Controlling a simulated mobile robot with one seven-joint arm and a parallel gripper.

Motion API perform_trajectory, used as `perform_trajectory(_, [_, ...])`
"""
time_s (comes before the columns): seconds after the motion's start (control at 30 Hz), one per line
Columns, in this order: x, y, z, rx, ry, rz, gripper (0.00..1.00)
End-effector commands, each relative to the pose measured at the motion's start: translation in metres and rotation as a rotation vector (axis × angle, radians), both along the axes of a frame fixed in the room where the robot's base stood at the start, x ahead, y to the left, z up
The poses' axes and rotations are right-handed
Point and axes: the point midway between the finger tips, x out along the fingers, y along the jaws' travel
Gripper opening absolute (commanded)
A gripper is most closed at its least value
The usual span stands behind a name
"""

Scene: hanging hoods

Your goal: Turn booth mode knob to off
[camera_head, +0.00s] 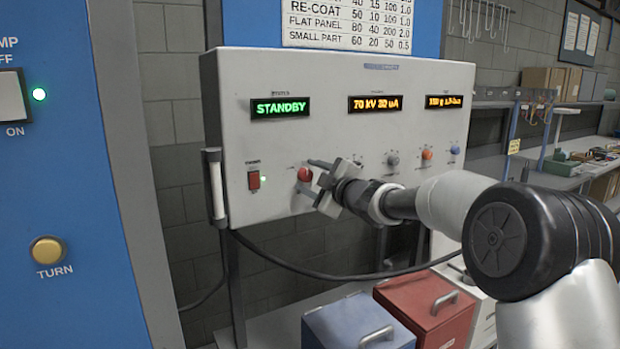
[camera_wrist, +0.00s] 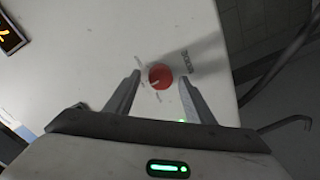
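A red round knob (camera_head: 304,174) sits low on the front of the light grey control box (camera_head: 345,85), under the green STANDBY display. My gripper (camera_head: 319,183) is open in front of the knob. In the wrist view the fingers (camera_wrist: 159,80) stand on either side of the knob, with gaps and no visible contact.
Grey (camera_head: 393,158), orange (camera_head: 427,154) and blue (camera_head: 455,150) knobs are to the right. A dark cable (camera_head: 330,274) hangs below the box. Blue (camera_head: 352,318) and red (camera_head: 425,305) handled boxes stand underneath.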

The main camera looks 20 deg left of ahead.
Motion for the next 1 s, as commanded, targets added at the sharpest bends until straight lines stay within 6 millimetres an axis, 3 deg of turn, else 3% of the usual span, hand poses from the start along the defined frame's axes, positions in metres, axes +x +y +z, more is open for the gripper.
perform_trajectory(0.27, [-0.007, -0.009, 0.001, -0.001, -0.001, 0.000, 0.49])
perform_trajectory(0.8, [-0.083, -0.105, 0.008, -0.001, 0.000, -0.003, 0.49])
perform_trajectory(1.0, [-0.102, -0.128, 0.009, 0.000, -0.001, -0.001, 0.49])
